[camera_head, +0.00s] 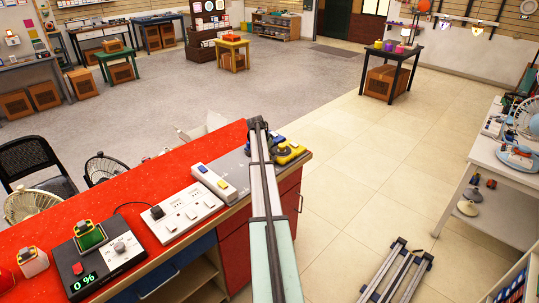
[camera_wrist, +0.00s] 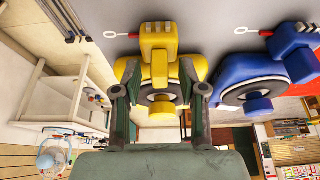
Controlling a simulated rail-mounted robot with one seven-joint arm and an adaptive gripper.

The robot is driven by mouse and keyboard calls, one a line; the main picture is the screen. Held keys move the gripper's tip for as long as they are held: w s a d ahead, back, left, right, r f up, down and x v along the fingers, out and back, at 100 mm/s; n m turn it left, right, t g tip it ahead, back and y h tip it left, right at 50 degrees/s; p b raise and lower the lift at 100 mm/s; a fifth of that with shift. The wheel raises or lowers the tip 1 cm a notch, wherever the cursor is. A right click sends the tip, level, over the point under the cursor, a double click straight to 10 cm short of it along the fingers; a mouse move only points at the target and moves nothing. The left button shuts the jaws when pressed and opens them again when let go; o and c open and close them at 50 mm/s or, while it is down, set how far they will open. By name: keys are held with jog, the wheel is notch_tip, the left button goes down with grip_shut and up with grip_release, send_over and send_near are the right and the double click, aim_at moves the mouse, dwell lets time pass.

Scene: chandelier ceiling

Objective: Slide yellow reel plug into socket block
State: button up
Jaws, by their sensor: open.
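A yellow reel (camera_head: 293,153) with a dark round drum stands near the right end of the red workbench in the head view, partly hidden by my arm. In the wrist view, the yellow reel (camera_wrist: 160,62) fills the upper middle. My gripper (camera_wrist: 160,92) is open, with its fingers to the left and right of the reel's lower part; I cannot tell if they touch it. A separate yellow plug cannot be made out.
A blue reel (camera_wrist: 265,75) stands close to the right in the wrist view. A white socket strip (camera_head: 185,213) and a black box with a green display (camera_head: 102,260) sit along the red bench (camera_head: 130,196).

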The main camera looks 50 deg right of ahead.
grip_shut()
jog(key=shift+a, duration=0.1)
